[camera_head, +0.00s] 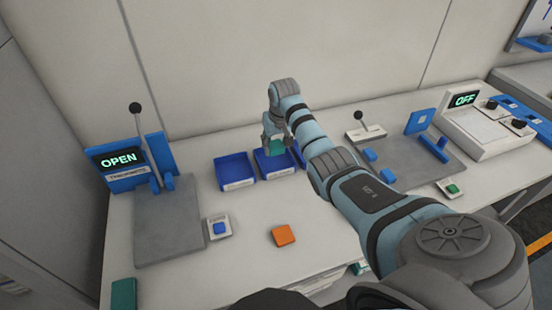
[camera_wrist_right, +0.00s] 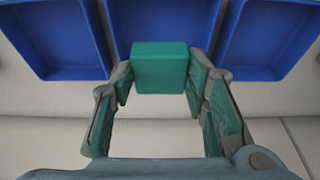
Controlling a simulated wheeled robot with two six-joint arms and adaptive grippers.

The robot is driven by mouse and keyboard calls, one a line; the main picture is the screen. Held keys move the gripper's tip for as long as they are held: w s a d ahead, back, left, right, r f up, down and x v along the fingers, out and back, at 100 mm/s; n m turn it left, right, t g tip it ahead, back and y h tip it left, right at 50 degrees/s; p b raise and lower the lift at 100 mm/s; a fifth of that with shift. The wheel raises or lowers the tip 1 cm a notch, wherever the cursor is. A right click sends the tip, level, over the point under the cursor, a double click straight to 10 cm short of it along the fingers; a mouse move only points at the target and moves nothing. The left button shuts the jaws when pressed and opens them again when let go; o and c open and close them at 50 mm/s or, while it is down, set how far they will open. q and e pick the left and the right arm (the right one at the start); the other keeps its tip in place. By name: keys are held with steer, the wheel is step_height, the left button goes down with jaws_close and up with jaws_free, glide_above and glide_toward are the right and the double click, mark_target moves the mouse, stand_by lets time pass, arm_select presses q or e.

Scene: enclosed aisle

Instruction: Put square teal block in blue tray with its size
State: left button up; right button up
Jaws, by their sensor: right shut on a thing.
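My right gripper (camera_head: 276,138) is shut on a square teal block (camera_head: 276,147). In the right wrist view the teal block (camera_wrist_right: 160,68) sits between the two fingers, in front of the middle blue tray (camera_wrist_right: 160,14). In the head view the block is over the back of the middle blue tray (camera_head: 268,176); I cannot tell whether it touches the floor. The left blue tray (camera_head: 236,175) is empty. The right blue tray (camera_wrist_right: 268,38) shows in the wrist view and is mostly behind my arm in the head view. The tray labels are too small to read. My left gripper is out of view.
An orange block (camera_head: 283,235) lies on the table in front of the trays. A teal piece (camera_head: 123,294) lies at the front left. A lever station reading OPEN (camera_head: 118,160) stands left, with a blue button (camera_head: 219,228) beside it. A lever (camera_head: 361,127) stands right.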

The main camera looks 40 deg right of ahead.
mark_target(275, 165)
steer(key=x, duration=0.2)
steer(key=b+x, duration=0.1)
steer(key=x, duration=0.1)
steer(key=s+x, duration=0.1)
steer(key=x, duration=0.1)
steer(key=shift+a+f, duration=0.2)
steer(key=shift+a, duration=0.15)
steer(key=shift+s, duration=0.1)
steer(key=shift+f, duration=0.1)
steer(key=o, duration=1.3)
steer(key=shift+c, duration=0.2)
